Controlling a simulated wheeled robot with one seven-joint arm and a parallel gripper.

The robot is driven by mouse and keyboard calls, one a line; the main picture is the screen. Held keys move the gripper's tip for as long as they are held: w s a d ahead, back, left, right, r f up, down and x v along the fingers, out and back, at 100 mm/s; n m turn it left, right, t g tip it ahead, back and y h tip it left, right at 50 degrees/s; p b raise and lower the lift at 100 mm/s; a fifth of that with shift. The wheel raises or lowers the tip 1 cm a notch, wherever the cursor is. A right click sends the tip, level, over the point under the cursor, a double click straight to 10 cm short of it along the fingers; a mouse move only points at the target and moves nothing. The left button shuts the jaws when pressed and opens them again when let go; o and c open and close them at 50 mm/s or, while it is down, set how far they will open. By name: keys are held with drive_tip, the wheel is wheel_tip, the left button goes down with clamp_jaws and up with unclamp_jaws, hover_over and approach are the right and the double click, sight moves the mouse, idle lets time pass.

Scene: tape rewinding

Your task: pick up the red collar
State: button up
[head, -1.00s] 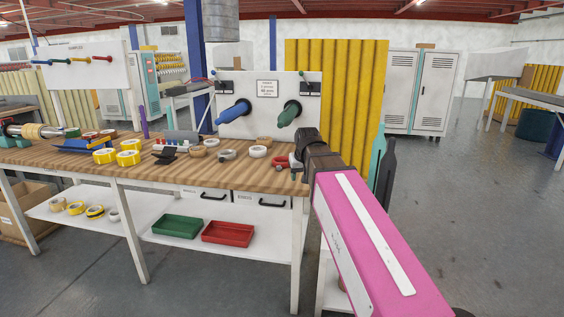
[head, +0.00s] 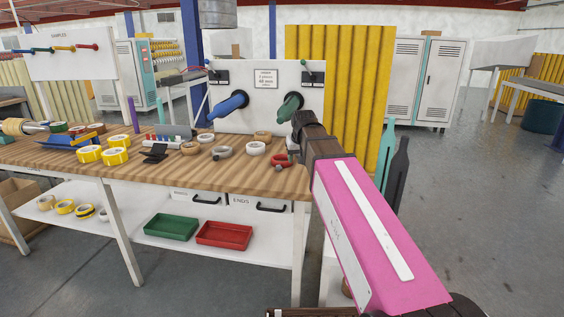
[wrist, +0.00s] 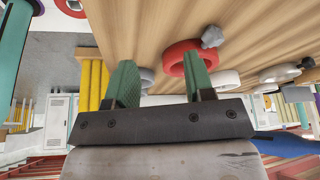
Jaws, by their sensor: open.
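The red collar (head: 281,161) lies on the wooden bench top (head: 235,178) near its right end, with a grey knob on its side. In the wrist view the red collar (wrist: 175,58) shows with its grey knob (wrist: 212,37), partly hidden behind one green finger. My gripper (wrist: 160,82) is open with nothing between its fingers. The collar appears beyond the fingertips, nearer the right-hand finger; I cannot tell whether they touch.
White (head: 255,148) and grey (head: 221,153) rings lie left of the collar. A white panel with a blue spindle (head: 228,105) and a green spindle (head: 289,107) stands behind. Yellow tape rolls (head: 116,156) lie farther left. Green (head: 171,227) and red (head: 224,235) trays are on the lower shelf.

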drive_tip(key=w, duration=0.2)
drive_tip(key=w+a, duration=0.1)
drive_tip(key=w, duration=0.5)
drive_tip(key=shift+w+a, duration=0.15)
drive_tip(key=shift+a, duration=0.2)
drive_tip(key=shift+x, duration=2.5)
clamp_jaws()
